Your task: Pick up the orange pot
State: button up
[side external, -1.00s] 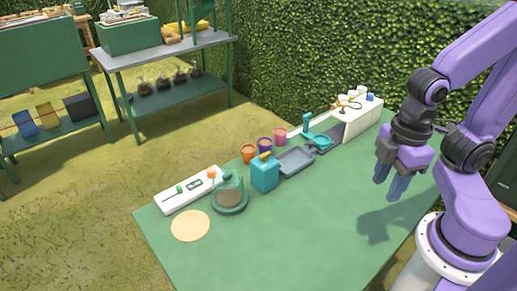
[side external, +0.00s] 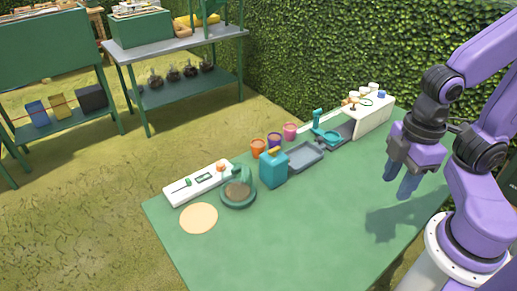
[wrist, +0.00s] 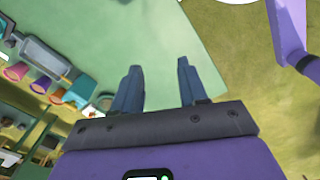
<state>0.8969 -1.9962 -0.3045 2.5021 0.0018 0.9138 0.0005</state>
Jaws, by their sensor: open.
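The orange pot (side external: 258,147) stands upright toward the back edge of the green table, left of a purple pot (side external: 274,140) and a pink pot (side external: 290,131). My gripper (side external: 398,188) hangs above the right part of the table, well to the right of the pots, with its fingers pointing down. In the wrist view my gripper (wrist: 158,72) shows two fingers apart with nothing between them. The pink pot (wrist: 16,71) and purple pot (wrist: 41,84) show at the left there.
A dark green round dish (side external: 238,195) and a white panel (side external: 199,182) lie to the left. The front and right of the green table (side external: 310,235) are clear.

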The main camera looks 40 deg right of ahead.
jog(key=o, duration=0.7)
